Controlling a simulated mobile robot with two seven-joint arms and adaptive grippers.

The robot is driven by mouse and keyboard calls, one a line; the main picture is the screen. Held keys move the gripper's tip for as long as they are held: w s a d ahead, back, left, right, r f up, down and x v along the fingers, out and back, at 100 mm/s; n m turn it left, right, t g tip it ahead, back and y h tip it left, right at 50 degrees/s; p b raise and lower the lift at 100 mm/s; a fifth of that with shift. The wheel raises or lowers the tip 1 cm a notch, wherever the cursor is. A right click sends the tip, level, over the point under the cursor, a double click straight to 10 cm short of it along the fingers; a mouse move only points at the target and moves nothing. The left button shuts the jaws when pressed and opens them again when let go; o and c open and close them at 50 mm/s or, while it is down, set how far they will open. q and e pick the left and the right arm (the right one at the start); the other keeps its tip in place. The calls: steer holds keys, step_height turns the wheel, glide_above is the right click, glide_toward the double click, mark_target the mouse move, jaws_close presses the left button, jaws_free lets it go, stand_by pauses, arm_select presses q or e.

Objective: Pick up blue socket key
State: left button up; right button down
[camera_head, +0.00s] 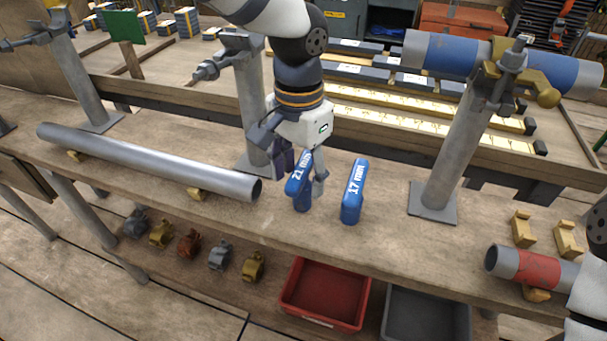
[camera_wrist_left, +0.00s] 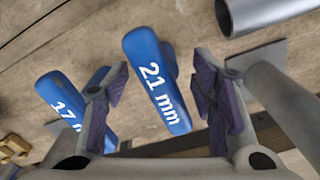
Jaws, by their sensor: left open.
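Two blue socket keys stand on the wooden plank: one marked 21 mm (camera_head: 301,182) and one marked 17 mm (camera_head: 352,192) to its right. My left gripper (camera_head: 302,170) is open, pointing down at the 21 mm key. In the left wrist view, the 21 mm key (camera_wrist_left: 155,80) shows between the two spread fingers (camera_wrist_left: 160,92), with gaps on both sides. The 17 mm key (camera_wrist_left: 62,100) lies outside the fingers and is partly hidden by one. My right gripper is out of view.
A grey pipe (camera_head: 150,160) lies on the plank to the left. A metal post (camera_head: 455,150) stands to the right, and another post (camera_head: 250,105) is close behind my left gripper. A red bin (camera_head: 325,318) and a grey bin (camera_head: 428,337) sit below the plank's front.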

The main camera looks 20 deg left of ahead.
arm_select(q)
steer(key=f, duration=0.5)
steer(key=shift+w+f, duration=0.1)
steer(key=shift+w, duration=0.3)
jaws_close()
